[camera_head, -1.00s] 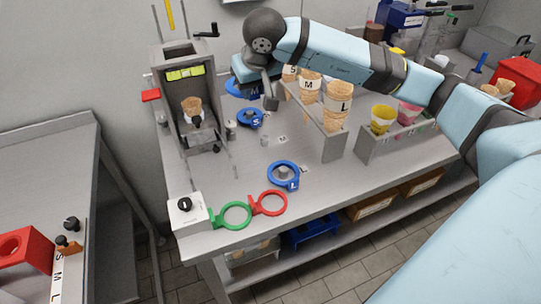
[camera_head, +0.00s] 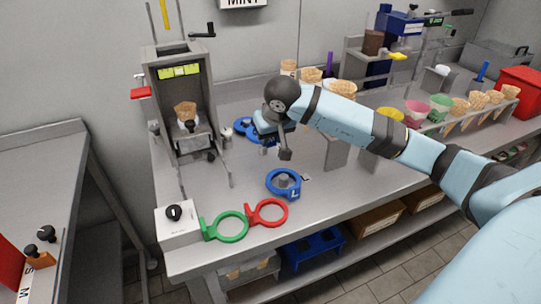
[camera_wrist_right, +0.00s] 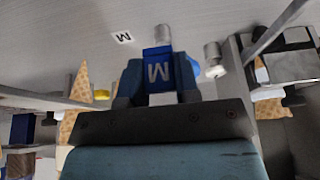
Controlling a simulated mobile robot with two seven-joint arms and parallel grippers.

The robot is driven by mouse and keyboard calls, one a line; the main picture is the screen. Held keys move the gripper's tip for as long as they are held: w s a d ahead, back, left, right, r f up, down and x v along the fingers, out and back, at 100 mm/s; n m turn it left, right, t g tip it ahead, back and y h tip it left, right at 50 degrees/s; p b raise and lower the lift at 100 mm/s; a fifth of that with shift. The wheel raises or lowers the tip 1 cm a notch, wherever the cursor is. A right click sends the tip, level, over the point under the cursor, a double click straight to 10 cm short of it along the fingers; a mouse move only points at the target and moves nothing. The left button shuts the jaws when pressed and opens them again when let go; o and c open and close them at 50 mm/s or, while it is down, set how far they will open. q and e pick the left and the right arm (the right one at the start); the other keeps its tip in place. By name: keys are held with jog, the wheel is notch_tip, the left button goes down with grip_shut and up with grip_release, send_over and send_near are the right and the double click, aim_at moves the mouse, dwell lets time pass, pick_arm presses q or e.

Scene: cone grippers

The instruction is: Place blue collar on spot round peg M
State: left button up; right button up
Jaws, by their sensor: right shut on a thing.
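My right gripper (camera_head: 277,145) is over the tabletop, behind the blue collar marked L (camera_head: 283,190). In the right wrist view, it is shut on the handle of a blue collar marked M (camera_wrist_right: 158,73). The ring of this collar is mostly hidden, so I cannot tell its height above the table. A metal round peg (camera_wrist_right: 162,33) shows just beyond the handle, beside a printed M label (camera_wrist_right: 122,38). In the head view, my gripper hides this peg. My left gripper is not in view.
Green (camera_head: 230,238) and red (camera_head: 267,224) rings lie near the table's front edge by a white box with a knob (camera_head: 177,225). A grey press frame (camera_head: 163,120) stands at the left. Cone racks stand to the right.

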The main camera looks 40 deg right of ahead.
jog(key=shift+f, duration=2.85)
jog(key=shift+f+b, duration=0.15)
jog(key=shift+b, duration=0.25)
jog(key=o, duration=0.9)
